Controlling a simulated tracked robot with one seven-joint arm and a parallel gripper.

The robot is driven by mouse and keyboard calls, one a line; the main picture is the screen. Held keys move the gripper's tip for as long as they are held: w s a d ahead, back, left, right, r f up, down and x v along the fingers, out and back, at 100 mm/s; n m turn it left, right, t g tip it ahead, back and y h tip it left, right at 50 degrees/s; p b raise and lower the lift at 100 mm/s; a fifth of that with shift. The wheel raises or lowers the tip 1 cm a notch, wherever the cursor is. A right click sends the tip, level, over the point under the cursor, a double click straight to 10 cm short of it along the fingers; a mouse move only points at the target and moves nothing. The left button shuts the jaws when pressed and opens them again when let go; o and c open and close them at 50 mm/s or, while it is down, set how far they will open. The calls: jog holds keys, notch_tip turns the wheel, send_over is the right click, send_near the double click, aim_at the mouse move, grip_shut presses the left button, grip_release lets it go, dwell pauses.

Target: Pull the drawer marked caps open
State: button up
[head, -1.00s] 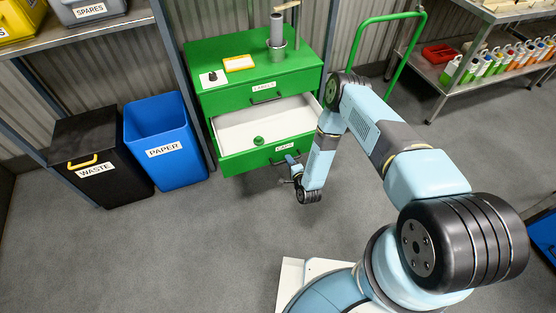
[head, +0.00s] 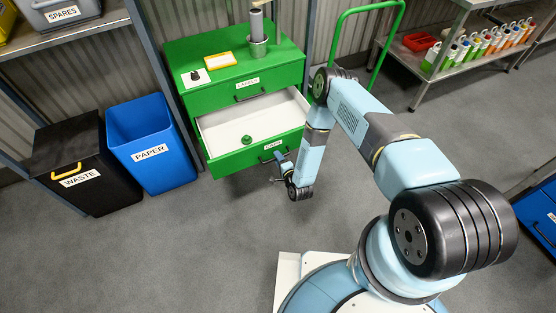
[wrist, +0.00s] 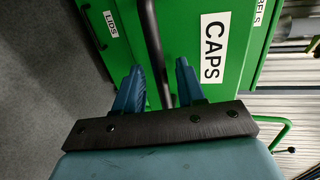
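The caps drawer (head: 232,157) is the green middle drawer of a green cabinet. In the head view my gripper (head: 280,158) is small and partly hidden.
The labels drawer (head: 225,102) above is shut. A lids drawer (wrist: 108,25) also shows in the wrist view. A blue paper bin (head: 150,140) and a black waste bin (head: 85,155) stand left of the cabinet. The floor in front is clear.

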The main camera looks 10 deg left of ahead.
jog(key=shift+s, duration=0.1)
jog(key=v, duration=1.3)
jog(key=shift+s+d, duration=0.2)
jog(key=shift+d, duration=0.1)
